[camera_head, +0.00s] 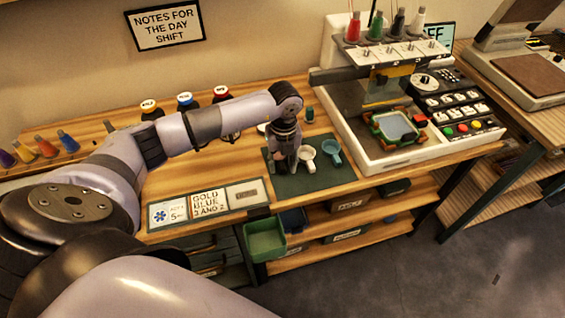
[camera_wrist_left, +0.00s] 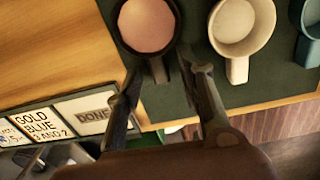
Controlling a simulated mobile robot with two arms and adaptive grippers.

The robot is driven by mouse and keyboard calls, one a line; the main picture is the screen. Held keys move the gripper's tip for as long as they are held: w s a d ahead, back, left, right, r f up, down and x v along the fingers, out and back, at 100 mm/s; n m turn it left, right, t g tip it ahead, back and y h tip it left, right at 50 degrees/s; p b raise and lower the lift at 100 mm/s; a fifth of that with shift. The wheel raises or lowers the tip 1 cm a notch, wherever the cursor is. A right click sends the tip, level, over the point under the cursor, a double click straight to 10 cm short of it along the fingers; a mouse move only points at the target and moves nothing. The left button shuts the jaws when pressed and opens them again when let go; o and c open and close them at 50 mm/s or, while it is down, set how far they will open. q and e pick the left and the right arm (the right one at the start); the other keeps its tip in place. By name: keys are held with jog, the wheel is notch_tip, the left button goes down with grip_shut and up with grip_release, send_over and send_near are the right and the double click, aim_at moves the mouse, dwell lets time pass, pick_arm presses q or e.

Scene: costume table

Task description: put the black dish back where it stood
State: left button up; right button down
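The black dish (camera_wrist_left: 176,30) has a dark round rim, a pinkish inside and a short handle; it is on the dark green mat (camera_head: 318,182). My left gripper (camera_head: 280,168) points down over the mat's left part and mostly hides this dish in the head view. In the left wrist view, the fingers of my left gripper (camera_wrist_left: 160,66) are apart, one on each side of the dish's handle, with gaps showing. A cream dish (camera_wrist_left: 240,25) and a teal dish (camera_head: 332,152) stand to its right. My right gripper is not in view.
A card strip (camera_head: 208,204) with "GOLD BLUE 3 AND 2" and a "DONE" card lies along the table's front edge. A green bin (camera_head: 265,240) hangs below. Several jars (camera_head: 186,101) stand behind my left arm.

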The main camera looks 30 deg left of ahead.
aim_at(283, 166)
pick_arm(q)
notch_tip(283, 166, up, 12)
jog(key=b, duration=0.2)
jog(key=shift+w+d+f, duration=0.1)
dwell(0.5)
